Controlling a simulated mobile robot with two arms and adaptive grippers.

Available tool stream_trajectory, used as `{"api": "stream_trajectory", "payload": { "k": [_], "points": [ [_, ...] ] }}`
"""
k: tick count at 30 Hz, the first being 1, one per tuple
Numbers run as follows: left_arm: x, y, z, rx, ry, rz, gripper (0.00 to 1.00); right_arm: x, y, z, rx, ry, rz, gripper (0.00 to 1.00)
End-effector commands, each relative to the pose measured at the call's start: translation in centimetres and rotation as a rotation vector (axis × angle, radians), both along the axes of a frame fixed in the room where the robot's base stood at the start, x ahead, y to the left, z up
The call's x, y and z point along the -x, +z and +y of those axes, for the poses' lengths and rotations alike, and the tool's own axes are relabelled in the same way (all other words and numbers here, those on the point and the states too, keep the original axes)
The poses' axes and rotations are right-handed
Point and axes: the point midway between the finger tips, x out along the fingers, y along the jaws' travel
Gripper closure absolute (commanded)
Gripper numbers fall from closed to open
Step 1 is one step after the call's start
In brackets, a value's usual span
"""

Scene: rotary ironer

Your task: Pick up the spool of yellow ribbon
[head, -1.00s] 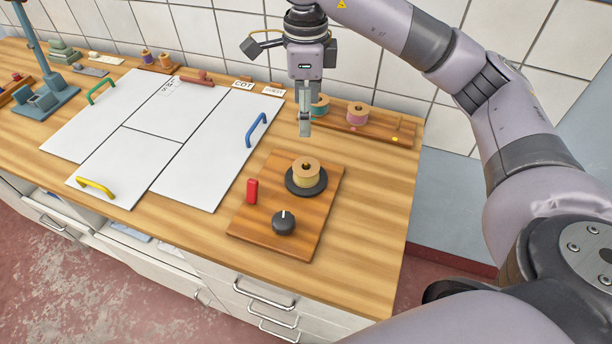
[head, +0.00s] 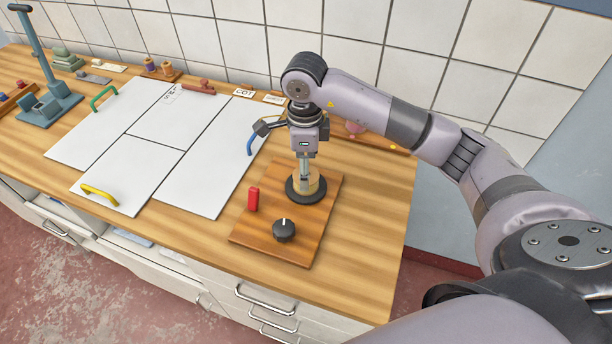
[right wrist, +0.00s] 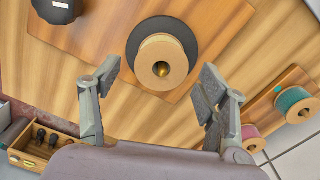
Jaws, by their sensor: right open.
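The spool of yellow ribbon (head: 314,187) stands upright on a round black disc (head: 291,192) on a brown wooden board (head: 268,238). In the right wrist view the spool (right wrist: 162,62) shows from above, with a tan flange and a central hole. My right gripper (head: 305,170) is right above the spool and hides part of it in the head view. I cannot tell whether the fingertips are below the spool's top. My left gripper is not in view.
The board also carries a red switch (head: 253,199) and a black knob (head: 284,230). In the right wrist view, green (right wrist: 294,101) and pink (right wrist: 249,132) spools sit on another wooden strip. White panels with coloured handles (head: 130,160) lie left of the board.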

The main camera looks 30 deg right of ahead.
Motion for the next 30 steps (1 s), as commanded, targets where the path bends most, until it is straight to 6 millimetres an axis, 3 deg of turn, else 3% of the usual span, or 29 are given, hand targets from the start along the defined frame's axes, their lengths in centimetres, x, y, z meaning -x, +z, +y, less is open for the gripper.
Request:
{"api": "stream_trajectory", "payload": {
  "k": [1,6,15,30],
  "points": [
    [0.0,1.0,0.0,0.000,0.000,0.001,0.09,0.0,-0.5,0.0,0.000,-0.002,0.008,0.32],
    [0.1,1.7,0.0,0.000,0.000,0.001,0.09,-0.2,-2.9,0.0,0.000,-0.001,0.004,0.32],
    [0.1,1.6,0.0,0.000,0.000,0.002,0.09,-0.3,-3.6,0.0,0.000,0.000,0.000,0.32],
    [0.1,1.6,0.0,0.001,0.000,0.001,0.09,-0.3,-3.6,0.0,0.000,-0.001,0.000,0.65]
  ]
}}
